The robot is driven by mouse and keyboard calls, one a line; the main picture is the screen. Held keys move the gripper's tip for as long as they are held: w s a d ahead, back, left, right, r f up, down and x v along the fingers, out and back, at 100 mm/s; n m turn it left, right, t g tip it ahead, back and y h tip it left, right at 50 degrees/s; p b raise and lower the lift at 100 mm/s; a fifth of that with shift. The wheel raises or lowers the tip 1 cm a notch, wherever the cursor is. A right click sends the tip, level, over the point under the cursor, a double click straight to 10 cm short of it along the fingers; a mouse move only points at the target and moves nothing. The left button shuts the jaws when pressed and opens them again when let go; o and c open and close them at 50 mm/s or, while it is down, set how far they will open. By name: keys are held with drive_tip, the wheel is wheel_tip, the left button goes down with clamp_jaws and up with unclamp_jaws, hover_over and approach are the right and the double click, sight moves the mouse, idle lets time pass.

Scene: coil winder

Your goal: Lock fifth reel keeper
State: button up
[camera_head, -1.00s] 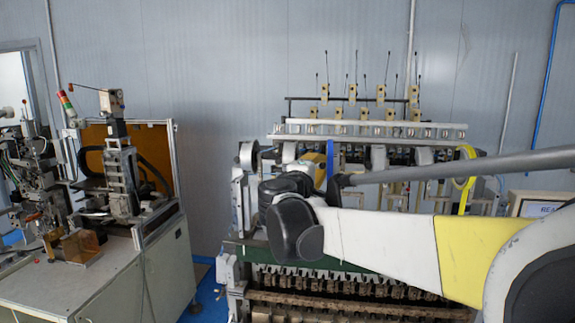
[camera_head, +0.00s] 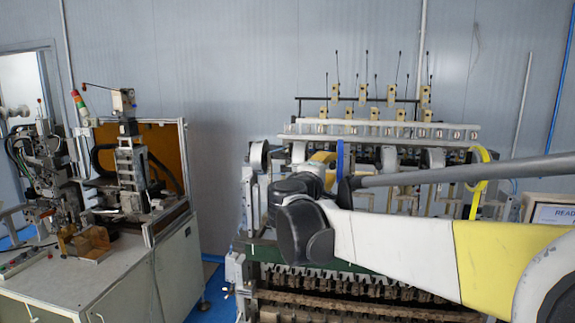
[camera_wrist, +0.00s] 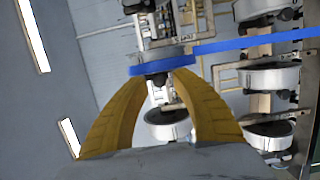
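A row of white reels shows on the winder in the head view, among them a left reel (camera_head: 259,155) and a middle reel (camera_head: 389,158). In the wrist view, one reel (camera_wrist: 168,122) shows between my fingers and others are stacked at right. My gripper (camera_wrist: 161,77) has two yellow fingers with a gap between their tips. A blue band (camera_wrist: 255,43) crosses at the fingertips; whether it touches them I cannot tell. It also shows upright beside my gripper in the head view (camera_head: 340,160). I cannot tell which part is the fifth reel keeper; my arm hides part of the row.
A yellow band (camera_head: 480,170) hangs at the winder's right. The white rail (camera_head: 375,131) and thin upright rods stand above the reels. Another machine on a white cabinet (camera_head: 178,270) stands at left, with a narrow floor gap between. A sign (camera_head: 550,214) stands at right.

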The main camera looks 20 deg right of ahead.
drive_tip(key=v, duration=0.7)
drive_tip(key=shift+p, duration=0.3)
drive_tip(key=shift+w+a, duration=0.1)
drive_tip(key=s+a+f+m+g+y+b, duration=0.15)
drive_tip(key=s+f+b, duration=0.35)
drive_tip(key=f, duration=0.6)
drive_tip(key=s+f+m+g+y+b, duration=0.1)
drive_tip(key=s+f+y+b, duration=0.15)
drive_tip(key=f+b, duration=0.6)
drive_tip(key=s+f+m+g+y+b, duration=0.15)
drive_tip(key=s+f+b, duration=0.35)
drive_tip(key=f, duration=0.8)
drive_tip(key=s+a+f+m+y+b, duration=0.1)
drive_tip(key=s+a+f+y+b, duration=0.1)
drive_tip(key=f, duration=0.7)
drive_tip(key=s+a+f+m+y+b, duration=0.2)
drive_tip(key=s+a+f+y+b, duration=0.1)
drive_tip(key=s+a+f+b, duration=0.2)
drive_tip(key=s+a+f+m+y+b, duration=0.1)
drive_tip(key=s+a+f+y+b, duration=0.2)
drive_tip(key=f, duration=1.1)
drive_tip(key=s+a+b, duration=0.1)
drive_tip(key=a+b, duration=0.2)
drive_tip(key=b, duration=0.3)
drive_tip(key=shift+f+g+b, duration=0.2)
drive_tip(key=shift+g+b, duration=0.2)
